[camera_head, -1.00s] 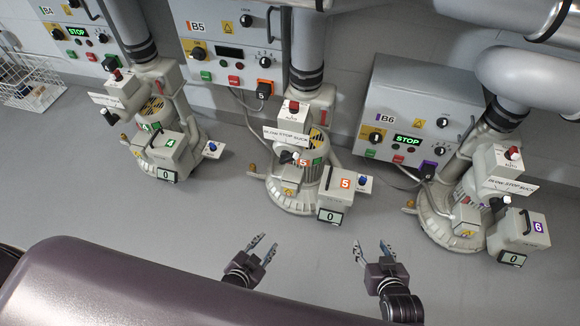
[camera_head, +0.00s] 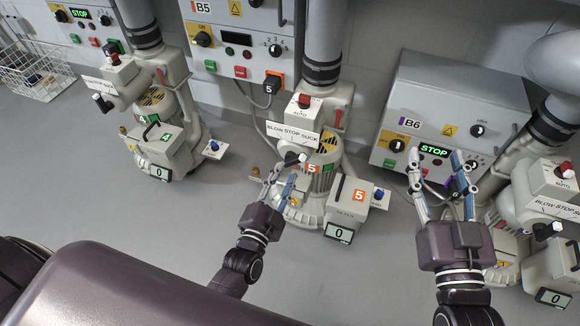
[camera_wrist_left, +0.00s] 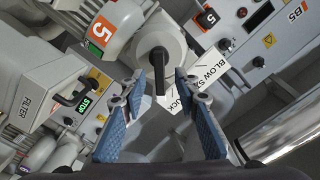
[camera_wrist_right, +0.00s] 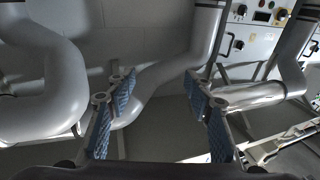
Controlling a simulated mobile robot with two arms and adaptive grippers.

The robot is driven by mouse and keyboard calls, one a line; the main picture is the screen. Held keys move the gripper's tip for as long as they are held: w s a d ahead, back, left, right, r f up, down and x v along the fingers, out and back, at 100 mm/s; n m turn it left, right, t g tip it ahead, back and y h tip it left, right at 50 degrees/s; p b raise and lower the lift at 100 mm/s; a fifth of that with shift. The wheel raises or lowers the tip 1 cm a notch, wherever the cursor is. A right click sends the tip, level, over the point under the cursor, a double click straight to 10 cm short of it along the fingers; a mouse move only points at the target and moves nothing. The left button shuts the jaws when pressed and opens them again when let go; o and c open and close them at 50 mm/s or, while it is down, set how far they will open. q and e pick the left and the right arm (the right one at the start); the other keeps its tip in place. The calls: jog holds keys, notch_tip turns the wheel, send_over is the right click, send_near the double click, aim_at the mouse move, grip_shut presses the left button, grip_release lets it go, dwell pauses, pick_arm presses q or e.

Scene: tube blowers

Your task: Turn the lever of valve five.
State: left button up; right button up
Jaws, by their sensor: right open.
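Blower 5 stands in the middle of the head view, with orange "5" labels. Its valve has a white sign (camera_head: 291,133) reading BLOW STOP SUCK. The valve's black lever (camera_head: 293,159) sticks out below that sign. In the left wrist view the lever (camera_wrist_left: 158,72) shows end-on-down, between the two fingertips in the picture, with a gap on each side. My left gripper (camera_head: 281,180) is open just below the lever; whether the tips reach past its end I cannot tell. My right gripper (camera_head: 436,158) is open and empty in front of the B6 box.
Blower 4 (camera_head: 160,150) stands to the left and blower 6 (camera_head: 548,200) to the right. The B5 control box (camera_head: 235,50) and the B6 box (camera_head: 440,110) are behind. A wire basket (camera_head: 35,75) sits far left. The floor between blowers 4 and 5 is clear.

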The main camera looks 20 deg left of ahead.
aim_at(290, 164)
pick_arm(q)
jog(key=w+b, duration=0.1)
jog(key=w, duration=0.3)
jog(key=shift+w+d, duration=0.1)
jog(key=shift+w, duration=0.05)
pick_arm(e)
notch_tip(290, 164, up, 6)
jog(key=s+t+y, duration=0.1)
jog(key=t, duration=0.2)
jog(key=shift+s+a+r, duration=0.2)
jog(key=shift+s, duration=0.05)
pick_arm(q)
grip_shut()
